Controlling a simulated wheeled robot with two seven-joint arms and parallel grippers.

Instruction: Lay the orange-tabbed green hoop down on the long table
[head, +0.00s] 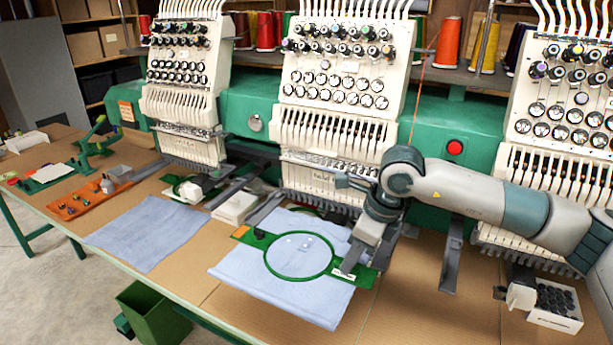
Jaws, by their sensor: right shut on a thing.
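The green hoop (331,257) has an orange tab (240,232) at its left end and a small white label near its right end. A light blue cloth (310,308) is stretched in its ring and spreads out around it. My right gripper (350,263) is shut on the hoop's right end, reaching down from the right. The hoop is roughly level over the front of the long table (410,318), below the middle machine head. I cannot tell whether it touches the table top. My left gripper is not in view.
Another blue cloth (150,232) lies flat to the left. An orange tray (88,200) and a green fixture (92,145) are farther left. A tray of dark bobbins (556,303) stands at the right. The middle machine head (335,110) rises close behind. A green bin (155,312) stands below the front edge.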

